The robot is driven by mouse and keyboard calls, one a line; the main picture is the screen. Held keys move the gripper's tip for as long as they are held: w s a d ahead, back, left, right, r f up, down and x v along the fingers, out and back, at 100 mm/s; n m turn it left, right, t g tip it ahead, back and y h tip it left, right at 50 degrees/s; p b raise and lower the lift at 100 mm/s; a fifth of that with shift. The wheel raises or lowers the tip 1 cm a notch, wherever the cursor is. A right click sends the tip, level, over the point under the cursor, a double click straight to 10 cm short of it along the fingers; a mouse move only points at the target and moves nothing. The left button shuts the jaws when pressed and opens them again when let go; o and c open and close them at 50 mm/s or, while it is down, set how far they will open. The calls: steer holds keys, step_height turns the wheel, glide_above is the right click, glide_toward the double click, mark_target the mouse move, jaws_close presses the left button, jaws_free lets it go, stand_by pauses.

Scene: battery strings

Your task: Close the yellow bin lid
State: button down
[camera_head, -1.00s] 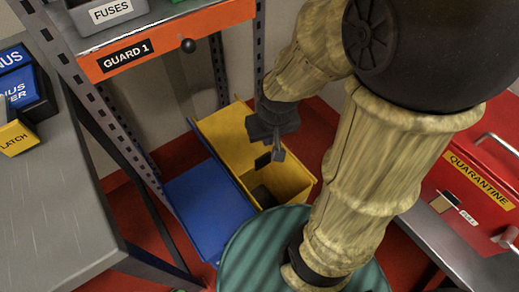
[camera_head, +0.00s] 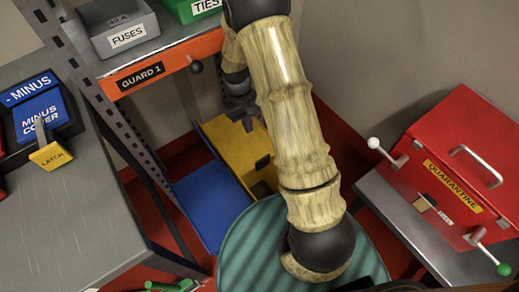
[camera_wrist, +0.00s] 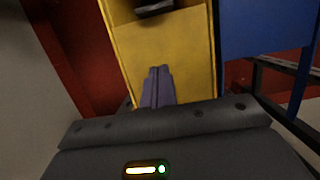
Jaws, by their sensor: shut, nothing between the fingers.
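The yellow bin (camera_head: 230,137) stands low beside the blue bin, partly hidden behind my arm. Its flat yellow lid carries a dark handle (camera_head: 262,162). A dark opening (camera_head: 262,188) shows at the near end of the bin, so the lid does not cover all of it. My gripper (camera_head: 248,123) is over the far part of the yellow bin. In the wrist view my gripper (camera_wrist: 158,72) is shut and empty in front of the yellow surface (camera_wrist: 190,45), with the dark handle (camera_wrist: 155,8) beyond its fingertips. I cannot tell whether the fingers touch the yellow surface.
The blue bin (camera_head: 212,205) is directly left of the yellow one. A shelf with an orange edge (camera_head: 160,65) and a black knob (camera_head: 196,67) is above at left. A red quarantine box (camera_head: 460,150) stands at right. Red floor shows around the bins.

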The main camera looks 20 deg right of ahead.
mark_target(260, 153)
stand_by(0.3)
steer(key=b+x, duration=0.3)
steer(key=x, duration=0.6)
steer(key=shift+s+f, duration=0.1)
steer(key=shift+f, duration=0.25)
steer(key=s, duration=0.1)
steer(key=s+d+b, duration=0.1)
steer(key=shift+s+f, duration=0.25)
steer(key=shift+s, duration=0.15)
steer(key=shift+s+d+r, duration=0.1)
steer(key=shift+s+d, duration=0.05)
steer(key=shift+s, duration=0.45)
